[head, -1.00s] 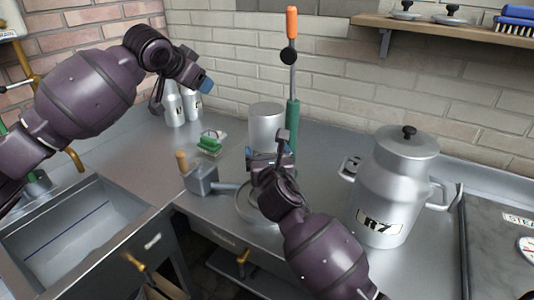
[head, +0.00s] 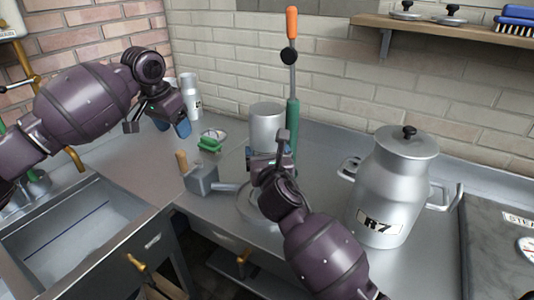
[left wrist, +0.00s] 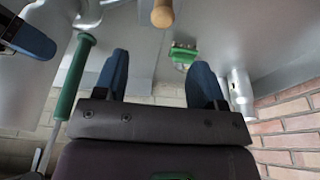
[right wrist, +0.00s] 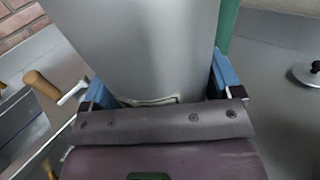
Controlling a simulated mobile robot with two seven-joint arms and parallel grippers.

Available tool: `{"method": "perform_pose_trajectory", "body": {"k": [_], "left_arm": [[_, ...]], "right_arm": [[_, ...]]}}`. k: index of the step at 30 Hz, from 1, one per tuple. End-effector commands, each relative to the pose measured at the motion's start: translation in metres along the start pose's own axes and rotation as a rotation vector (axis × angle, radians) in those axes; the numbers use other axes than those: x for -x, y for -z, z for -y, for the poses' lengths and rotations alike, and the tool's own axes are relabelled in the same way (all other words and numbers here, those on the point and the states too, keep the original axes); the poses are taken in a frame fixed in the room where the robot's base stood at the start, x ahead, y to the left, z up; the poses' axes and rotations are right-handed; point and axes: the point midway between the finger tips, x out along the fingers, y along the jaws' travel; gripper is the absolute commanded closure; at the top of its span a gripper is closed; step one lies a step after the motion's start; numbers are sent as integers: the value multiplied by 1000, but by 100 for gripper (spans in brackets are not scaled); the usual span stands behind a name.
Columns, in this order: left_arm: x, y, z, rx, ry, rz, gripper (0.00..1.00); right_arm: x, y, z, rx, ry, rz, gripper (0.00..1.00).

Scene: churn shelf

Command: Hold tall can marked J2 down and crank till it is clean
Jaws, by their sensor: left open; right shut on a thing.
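A tall plain grey can (head: 266,122) stands upright over a round metal base (head: 246,208) on the counter. My right gripper (head: 271,158) is shut on it; the right wrist view shows the can (right wrist: 145,45) between the blue fingers (right wrist: 160,88). A label edge shows low on it, but the mark is not readable. The crank's wooden handle (head: 182,160) rises beside a grey box (head: 202,180) joined by a pipe to the base. My left gripper (head: 157,120) is open and empty, above the counter, behind and left of the handle. The left wrist view shows the wooden handle (left wrist: 162,13) beyond its fingers (left wrist: 162,75).
A green column with an orange-topped lever (head: 291,22) stands behind the can. A large churn marked R7 (head: 385,185) stands at right. A green brush (head: 210,142) lies behind the crank. A can (head: 190,95) stands by the back wall. A sink (head: 75,235) is at left.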

Motion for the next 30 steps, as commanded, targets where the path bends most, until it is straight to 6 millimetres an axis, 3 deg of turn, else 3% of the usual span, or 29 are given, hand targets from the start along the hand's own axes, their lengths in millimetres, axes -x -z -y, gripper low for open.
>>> {"method": "perform_pose_trajectory", "body": {"k": [18,30], "left_arm": [[-70,-18,0,1,0,1,36],[-84,-21,0,-1,1,-1,36]], "right_arm": [[0,0,0,1,1,-1,51],[0,1,0,1,1,-1,51]]}}
